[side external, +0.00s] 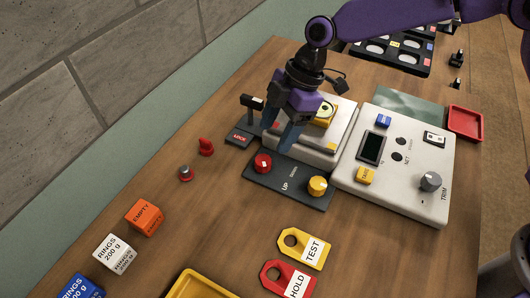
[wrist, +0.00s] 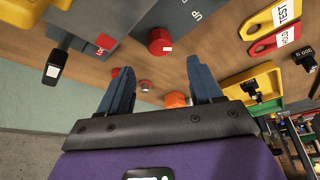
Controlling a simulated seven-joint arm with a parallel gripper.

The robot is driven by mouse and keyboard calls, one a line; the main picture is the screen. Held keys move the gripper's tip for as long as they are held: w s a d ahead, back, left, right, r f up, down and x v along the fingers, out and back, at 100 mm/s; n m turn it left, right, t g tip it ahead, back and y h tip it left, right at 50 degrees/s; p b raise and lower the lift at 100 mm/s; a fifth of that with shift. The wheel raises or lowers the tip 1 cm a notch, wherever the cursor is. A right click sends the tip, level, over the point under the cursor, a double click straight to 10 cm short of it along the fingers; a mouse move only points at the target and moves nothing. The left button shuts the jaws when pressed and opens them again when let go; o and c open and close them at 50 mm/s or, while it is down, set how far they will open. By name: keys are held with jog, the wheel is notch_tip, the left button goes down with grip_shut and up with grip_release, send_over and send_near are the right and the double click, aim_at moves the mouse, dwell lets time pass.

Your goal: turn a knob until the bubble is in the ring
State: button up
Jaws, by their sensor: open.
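A dark panel (side external: 285,187) marked UP carries a red knob (side external: 263,163) and a yellow knob (side external: 317,186). Behind it is a pale device (side external: 343,127) with a yellow-framed round level (side external: 328,108) on top. My gripper partly hides the level, and the bubble and ring are too small to place. My gripper (side external: 279,131) is open and empty, above the back edge of the panel near the red knob. In the wrist view, its two blue fingers (wrist: 160,68) are spread apart and the red knob (wrist: 160,42) is beyond them, not between them.
A white meter box (side external: 400,185) with a grey TRIM knob (side external: 430,181) stands at right. A LOCK plate (side external: 238,138) with a black post is at left. Red caps, ring-weight blocks (side external: 115,253), HOLD and TEST tags (side external: 303,248) and a yellow tray (side external: 195,285) lie in front.

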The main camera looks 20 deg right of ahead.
aim_at(263, 160)
jog(key=x, duration=0.7)
jog(key=shift+a+f, duration=0.1)
jog(key=c, duration=1.1)
jog(key=shift+o, duration=0.2)
jog(key=shift+m, duration=0.3)
jog(key=m+t, duration=0.2)
jog(key=m, duration=0.2)
jog(key=shift+s, duration=0.15)
jog(key=shift+m+t+h, duration=0.25)
jog(key=shift+m+t, duration=0.15)
jog(key=shift+m, duration=0.85)
jog(key=shift+m+t+h, duration=0.25)
jog(key=shift+m+t, duration=0.15)
jog(key=shift+m, duration=0.85)
jog(key=o, duration=1.1)
jog(key=shift+c, duration=0.2)
